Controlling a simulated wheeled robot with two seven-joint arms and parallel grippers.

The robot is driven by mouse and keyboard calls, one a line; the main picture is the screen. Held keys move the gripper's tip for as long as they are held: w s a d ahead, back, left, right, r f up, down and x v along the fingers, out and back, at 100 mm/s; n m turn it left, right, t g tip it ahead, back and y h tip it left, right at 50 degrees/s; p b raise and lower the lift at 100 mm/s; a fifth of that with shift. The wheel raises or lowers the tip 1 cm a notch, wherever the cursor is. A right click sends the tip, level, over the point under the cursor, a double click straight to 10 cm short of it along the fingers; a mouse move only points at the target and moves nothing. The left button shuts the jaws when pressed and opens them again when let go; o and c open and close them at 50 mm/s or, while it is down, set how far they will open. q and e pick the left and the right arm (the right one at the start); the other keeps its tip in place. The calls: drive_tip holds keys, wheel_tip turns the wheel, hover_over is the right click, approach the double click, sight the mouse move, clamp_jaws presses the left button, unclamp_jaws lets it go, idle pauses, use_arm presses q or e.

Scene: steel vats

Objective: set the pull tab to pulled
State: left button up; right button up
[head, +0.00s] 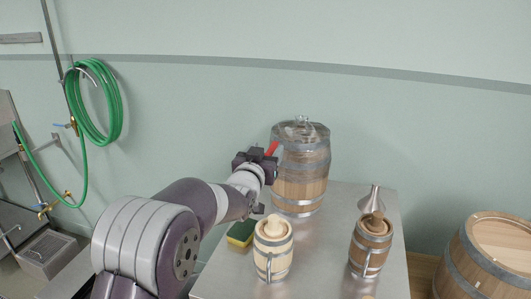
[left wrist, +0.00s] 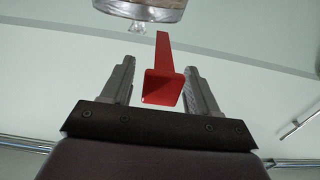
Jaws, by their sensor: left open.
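The red pull tab (head: 271,149) shows beside the upper left of a wooden barrel (head: 299,190) with a clear top, at my left gripper. In the left wrist view the red tab (left wrist: 164,78) lies between the two spread fingers, with a gap on each side. My left gripper (head: 262,156) is open around the tab; in the left wrist view its fingers (left wrist: 158,82) do not appear to touch it. The tab's far end points toward the barrel, whose edge (left wrist: 140,8) shows at the top. My right gripper is not in view.
A steel table (head: 325,240) carries the barrel, two wooden mugs (head: 272,250) (head: 369,246), a metal funnel (head: 373,199) and a yellow-green sponge (head: 241,233). A large barrel (head: 487,258) stands at the right. A green hose (head: 92,103) hangs on the left wall.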

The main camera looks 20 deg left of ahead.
use_arm(q)
drive_tip(key=shift+s, duration=0.35)
drive_tip(key=s+b, duration=0.3)
drive_tip(key=s, duration=0.9)
drive_tip(key=shift+a, duration=0.2)
drive_tip(key=s+f+g+p, duration=0.1)
drive_tip(key=s+f+g, duration=0.25)
drive_tip(key=f, duration=0.35)
drive_tip(key=s+f+g+p, duration=0.1)
drive_tip(key=s+f+g, duration=0.2)
drive_tip(key=f+g, duration=0.3)
drive_tip(key=s+f+g+p, duration=0.2)
drive_tip(key=s+f+g, duration=0.1)
drive_tip(key=s, duration=0.5)
drive_tip(key=s+f+g+p, duration=0.1)
drive_tip(key=s+f+g, duration=0.3)
drive_tip(key=s, duration=0.3)
drive_tip(key=shift+s+d+f+y+p, duration=0.3)
drive_tip(key=shift+s+d+f+p, duration=0.1)
drive_tip(key=shift+f, duration=0.15)
